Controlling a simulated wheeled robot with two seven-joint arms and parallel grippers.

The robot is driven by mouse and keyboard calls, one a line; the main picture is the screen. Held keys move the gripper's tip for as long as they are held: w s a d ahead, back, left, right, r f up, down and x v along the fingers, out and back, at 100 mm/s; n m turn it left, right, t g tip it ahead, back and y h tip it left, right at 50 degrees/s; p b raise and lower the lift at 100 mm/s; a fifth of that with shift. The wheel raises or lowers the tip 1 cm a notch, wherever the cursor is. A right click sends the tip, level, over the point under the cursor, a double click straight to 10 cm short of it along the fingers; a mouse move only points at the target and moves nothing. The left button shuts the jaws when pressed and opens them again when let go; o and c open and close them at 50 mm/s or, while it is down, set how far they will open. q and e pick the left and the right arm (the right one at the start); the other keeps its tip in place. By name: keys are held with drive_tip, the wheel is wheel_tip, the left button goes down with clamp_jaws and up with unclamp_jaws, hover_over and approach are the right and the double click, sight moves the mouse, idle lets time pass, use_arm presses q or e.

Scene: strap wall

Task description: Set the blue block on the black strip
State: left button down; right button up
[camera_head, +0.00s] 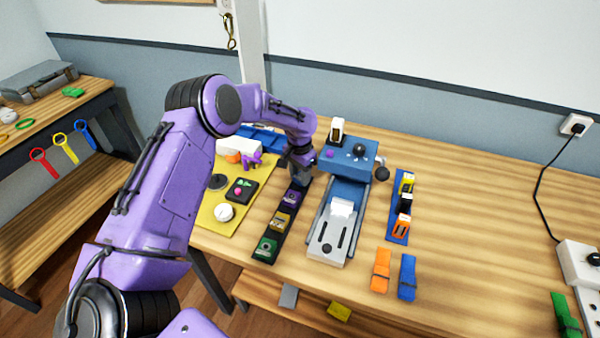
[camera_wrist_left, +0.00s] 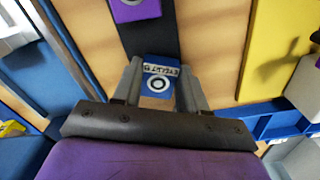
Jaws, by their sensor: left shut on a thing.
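The black strip (camera_head: 274,234) runs front to back on the table, with a purple block (camera_head: 291,198), a yellow block (camera_head: 282,220) and a green block (camera_head: 266,248) on it. My left gripper (camera_head: 300,170) is at the strip's far end, beyond the purple block. In the left wrist view it is shut on the blue block (camera_wrist_left: 158,84), which has a white ring and lettering and lies over the dark strip (camera_wrist_left: 151,38). I cannot tell whether the block touches the strip. In the head view the block is mostly hidden by the gripper. My right gripper is not in view.
A yellow mat (camera_head: 216,232) with several items lies left of the strip. A grey and blue device (camera_head: 329,248) stands close on its right. Further right are a blue tray (camera_head: 399,236), an orange strap (camera_head: 381,270) and a blue strap (camera_head: 407,277). The table's right middle is clear.

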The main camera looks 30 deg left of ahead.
sight(300, 177)
use_arm(q)
drive_tip(key=shift+r, duration=0.1)
drive_tip(key=shift+s+d, duration=0.1)
drive_tip(key=c, duration=0.6)
unclamp_jaws()
drive_tip(key=shift+f, duration=0.2)
drive_tip(key=shift+r, duration=0.15)
wheel_tip(300, 177, up, 12)
drive_tip(key=b, duration=0.2)
drive_tip(key=shift+b, duration=0.3)
drive_tip(key=shift+r, duration=0.15)
